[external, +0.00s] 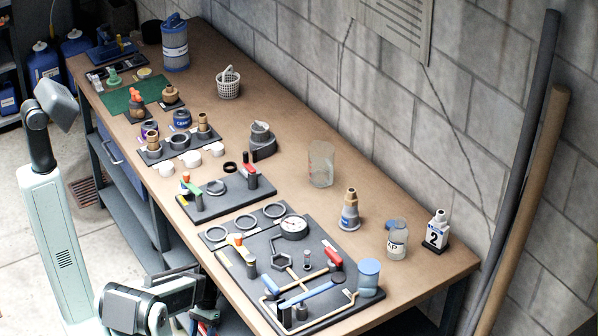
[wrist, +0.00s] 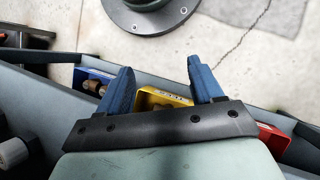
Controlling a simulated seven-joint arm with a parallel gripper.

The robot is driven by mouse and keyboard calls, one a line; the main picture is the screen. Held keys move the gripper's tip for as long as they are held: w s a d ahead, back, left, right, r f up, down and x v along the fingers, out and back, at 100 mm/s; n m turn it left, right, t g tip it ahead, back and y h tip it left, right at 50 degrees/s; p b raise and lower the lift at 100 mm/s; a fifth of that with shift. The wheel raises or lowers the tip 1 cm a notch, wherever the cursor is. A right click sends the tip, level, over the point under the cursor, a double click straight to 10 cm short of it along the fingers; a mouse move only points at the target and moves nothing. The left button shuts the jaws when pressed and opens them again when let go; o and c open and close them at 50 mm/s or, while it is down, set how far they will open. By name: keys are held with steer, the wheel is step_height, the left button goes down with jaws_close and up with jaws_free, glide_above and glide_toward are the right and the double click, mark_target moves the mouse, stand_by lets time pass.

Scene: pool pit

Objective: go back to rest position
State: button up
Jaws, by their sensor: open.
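My gripper (wrist: 160,68) shows in the wrist view with its two blue fingers apart and nothing between them. Beyond the fingers are bare concrete floor and a round dark base with bolts (wrist: 150,22). In the external view my folded arm (external: 150,305) is low at the bottom left, beside the workbench's front edge. The gripper's fingers cannot be made out clearly there.
The workbench (external: 290,125) holds fitting boards, a gauge board (external: 262,250), a glass jar (external: 321,164) and bottles. In the wrist view, a grey shelf edge with a yellow bin (wrist: 150,98), a blue bin and a red bin (wrist: 272,138) lies close to the fingers.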

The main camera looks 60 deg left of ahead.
steer(key=s+d+f+m+g+y, duration=0.1)
steer(key=s+d+m+y, duration=0.1)
steer(key=d, duration=1)
steer(key=s+d+f+m+g+y, duration=0.1)
steer(key=s+d, duration=0.4)
steer(key=d, duration=0.7)
steer(key=shift+s+d+f+m+y, duration=0.3)
steer(key=shift+f+m+y, duration=0.2)
steer(key=shift+f+m, duration=0.15)
